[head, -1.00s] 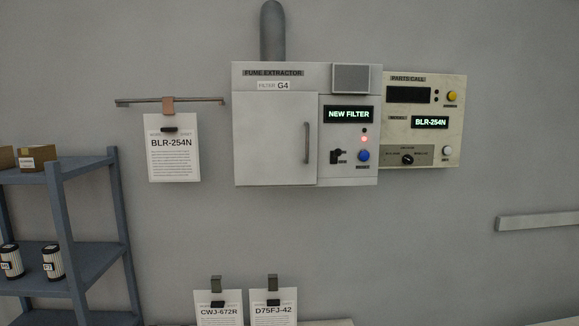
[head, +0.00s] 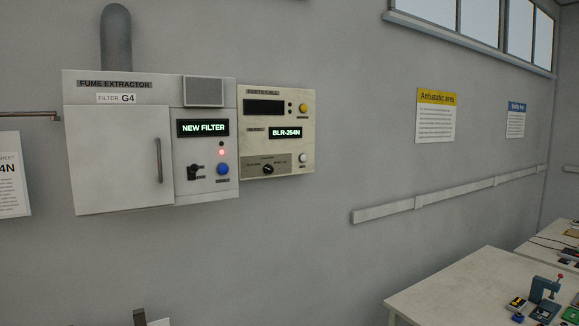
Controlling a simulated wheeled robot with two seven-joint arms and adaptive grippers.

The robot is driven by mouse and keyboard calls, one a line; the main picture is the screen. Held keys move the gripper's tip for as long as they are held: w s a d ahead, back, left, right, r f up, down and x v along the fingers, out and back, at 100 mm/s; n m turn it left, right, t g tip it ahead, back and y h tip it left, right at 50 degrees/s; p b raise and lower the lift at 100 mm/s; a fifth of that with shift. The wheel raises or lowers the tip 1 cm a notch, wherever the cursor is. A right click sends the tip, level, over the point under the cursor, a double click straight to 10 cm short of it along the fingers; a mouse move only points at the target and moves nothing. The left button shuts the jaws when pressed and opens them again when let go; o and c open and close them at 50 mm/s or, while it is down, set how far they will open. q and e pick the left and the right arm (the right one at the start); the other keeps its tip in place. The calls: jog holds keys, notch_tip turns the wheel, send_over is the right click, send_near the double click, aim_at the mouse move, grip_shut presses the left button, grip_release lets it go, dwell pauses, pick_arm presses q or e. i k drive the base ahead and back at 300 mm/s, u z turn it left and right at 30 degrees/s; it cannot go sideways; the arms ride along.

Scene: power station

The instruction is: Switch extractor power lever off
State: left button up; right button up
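The fume extractor (head: 120,160) is a light grey wall cabinet at the left in the head view, with its door closed. Its display (head: 203,128) reads NEW FILTER, and a red light (head: 221,153) glows below it. The small black power lever (head: 195,172) sits on the lower panel, left of a blue button (head: 223,169). The lever's exact position is too small to tell. Neither of my grippers shows in the view.
The cream parts call panel (head: 285,105) hangs right of the extractor and displays BLR-254N. A white table (head: 450,290) with small tools stands at the lower right. A wall rail (head: 440,197) runs above it.

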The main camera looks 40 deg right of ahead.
aim_at(194, 168)
jog(key=k, duration=0.65)
jog(key=u, duration=0.55)
jog(key=i, duration=0.75)
jog(key=z, duration=1.05)
jog(key=i, duration=0.7)
jog(key=z, duration=0.8)
